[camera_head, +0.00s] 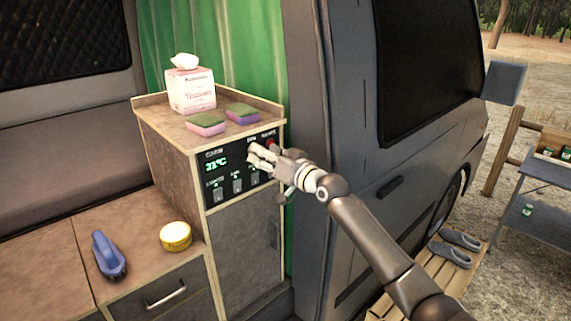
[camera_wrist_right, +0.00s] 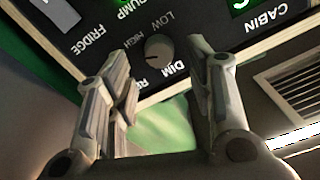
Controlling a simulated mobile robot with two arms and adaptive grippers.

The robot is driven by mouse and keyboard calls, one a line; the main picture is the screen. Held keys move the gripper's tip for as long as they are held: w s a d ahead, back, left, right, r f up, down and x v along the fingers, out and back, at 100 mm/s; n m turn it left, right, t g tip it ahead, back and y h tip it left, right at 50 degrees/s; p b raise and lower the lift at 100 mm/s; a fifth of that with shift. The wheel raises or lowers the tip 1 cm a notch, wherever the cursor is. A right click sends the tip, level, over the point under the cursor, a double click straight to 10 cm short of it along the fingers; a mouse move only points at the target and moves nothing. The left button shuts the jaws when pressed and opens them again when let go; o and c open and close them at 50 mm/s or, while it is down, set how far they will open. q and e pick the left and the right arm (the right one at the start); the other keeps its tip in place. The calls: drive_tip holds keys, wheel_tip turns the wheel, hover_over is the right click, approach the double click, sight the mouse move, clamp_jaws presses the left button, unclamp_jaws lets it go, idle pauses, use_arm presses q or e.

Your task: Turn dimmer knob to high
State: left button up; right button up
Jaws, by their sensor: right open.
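The dark round dimmer knob (camera_wrist_right: 158,47) is on the black control panel (camera_head: 211,187), beside the labels DIM, LOW and HIGH. I cannot clearly tell which label its pointer faces. My right gripper (camera_head: 259,157) is at the panel's upper right part in the head view and hides the knob there. In the right wrist view, my right gripper (camera_wrist_right: 163,62) is open, with one finger to each side of the knob and nothing between them but the knob's area. Contact with the knob is not visible. My left gripper is out of view.
The panel also carries a green 31°C display (camera_head: 217,165) and several switches. A tissue box (camera_head: 191,92) and two sponges (camera_head: 206,123) stand on the cabinet top. A blue brush (camera_head: 108,256) and yellow tin (camera_head: 175,236) sit on the lower counter. The van's side (camera_head: 345,150) is close right.

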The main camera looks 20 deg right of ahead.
drive_tip(key=v, duration=0.9)
drive_tip(key=shift+s+d, duration=0.15)
drive_tip(key=shift+s, duration=0.2)
drive_tip(key=shift+r, duration=0.15)
